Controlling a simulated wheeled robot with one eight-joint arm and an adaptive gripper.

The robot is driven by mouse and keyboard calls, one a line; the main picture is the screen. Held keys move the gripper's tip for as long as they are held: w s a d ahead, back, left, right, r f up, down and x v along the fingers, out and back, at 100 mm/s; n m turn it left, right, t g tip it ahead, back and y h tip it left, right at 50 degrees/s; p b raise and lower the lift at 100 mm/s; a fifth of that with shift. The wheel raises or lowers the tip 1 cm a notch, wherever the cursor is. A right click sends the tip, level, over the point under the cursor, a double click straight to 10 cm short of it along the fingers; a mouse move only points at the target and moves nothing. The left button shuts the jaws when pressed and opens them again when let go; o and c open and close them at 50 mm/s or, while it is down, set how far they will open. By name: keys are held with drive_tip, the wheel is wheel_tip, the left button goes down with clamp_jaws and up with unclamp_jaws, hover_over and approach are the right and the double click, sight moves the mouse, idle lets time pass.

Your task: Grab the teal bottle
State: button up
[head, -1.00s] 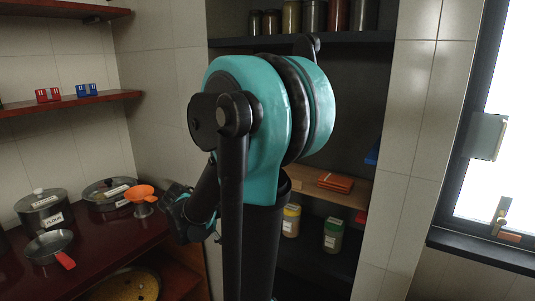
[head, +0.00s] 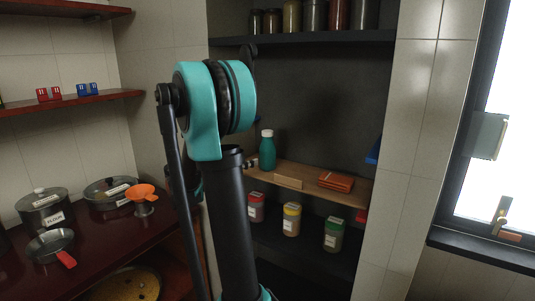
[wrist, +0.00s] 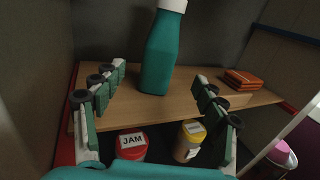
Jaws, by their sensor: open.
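The teal bottle (head: 267,152) with a white cap stands upright on a wooden shelf (head: 318,184) inside the dark alcove. In the wrist view the bottle (wrist: 162,55) rises ahead between and beyond the fingers, its cap cut by the top edge. My gripper (wrist: 158,98) is open and empty, its two fingers spread left and right of the bottle and short of it. In the head view my arm stands left of the bottle, and most of the gripper is hidden behind it.
Orange-brown folded items (head: 336,180) lie on the same shelf at right, with a small wooden block (head: 288,182) near its front. Below stand a red-lidded jam jar (wrist: 132,146), a yellow-lidded jar (wrist: 188,140) and a green-lidded jar (head: 333,234). A tiled wall edges the alcove at right.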

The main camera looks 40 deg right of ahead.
sight(262, 154)
drive_tip(key=d, duration=1)
drive_tip(key=c, duration=1.3)
